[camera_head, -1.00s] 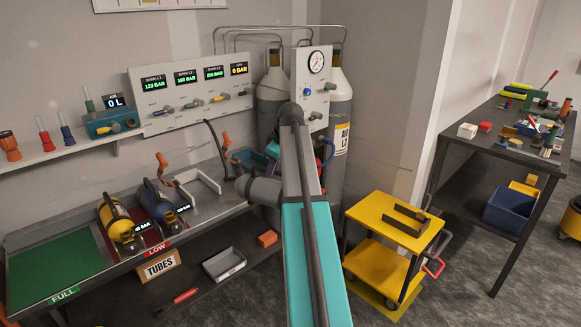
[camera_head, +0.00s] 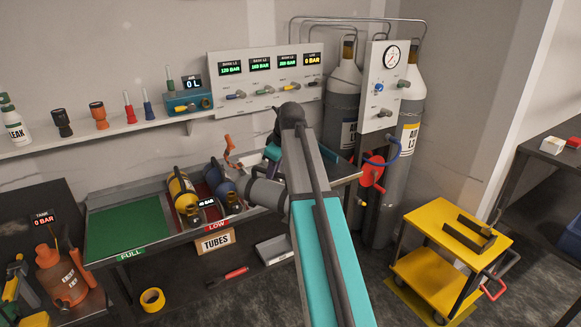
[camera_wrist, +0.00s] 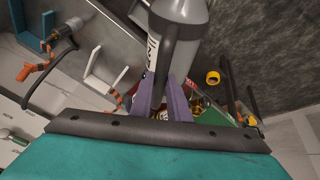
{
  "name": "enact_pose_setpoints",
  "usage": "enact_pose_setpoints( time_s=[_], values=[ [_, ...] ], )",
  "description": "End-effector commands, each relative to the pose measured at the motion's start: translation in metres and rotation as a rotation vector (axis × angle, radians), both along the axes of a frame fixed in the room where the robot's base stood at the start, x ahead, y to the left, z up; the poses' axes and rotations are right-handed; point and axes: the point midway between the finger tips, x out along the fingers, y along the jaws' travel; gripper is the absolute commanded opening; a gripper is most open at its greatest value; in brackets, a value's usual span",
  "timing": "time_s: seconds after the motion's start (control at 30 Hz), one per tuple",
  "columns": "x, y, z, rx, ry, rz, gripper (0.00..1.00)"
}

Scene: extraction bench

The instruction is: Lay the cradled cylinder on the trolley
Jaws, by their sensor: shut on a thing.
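In the wrist view a grey cylinder (camera_wrist: 193,38) with a white lettered label lies between the purple fingers of my gripper (camera_wrist: 163,88). The gripper is shut on it, and its far end runs out of the top of the picture. In the head view my arm hides the grip. The yellow trolley (camera_head: 428,225) stands at the right, with a dark angled cradle (camera_head: 463,238) on its top deck. That cradle is empty. A pale U-shaped bracket (camera_wrist: 90,76) shows empty on the bench in the wrist view.
A yellow cylinder (camera_head: 181,193) and a blue one (camera_head: 222,187) lie on the bench beside the green mat (camera_head: 125,232). Tall gas cylinders (camera_head: 410,80) and a gauge panel (camera_head: 382,95) stand between bench and trolley. Yellow tape (camera_head: 152,299) lies on the floor.

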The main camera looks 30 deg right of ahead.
Motion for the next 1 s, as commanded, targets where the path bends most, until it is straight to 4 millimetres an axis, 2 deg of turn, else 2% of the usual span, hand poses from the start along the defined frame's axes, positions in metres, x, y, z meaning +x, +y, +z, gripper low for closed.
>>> enact_pose_setpoints(
  time_s=[0.1,0.47,1.0],
  values=[
    [0.003,0.028,0.003,0.000,-0.007,0.013,0.00],
    [0.004,0.102,0.000,0.000,-0.004,0.025,0.00],
    [-0.015,0.201,-0.007,-0.001,0.001,-0.034,0.00]
  ],
)
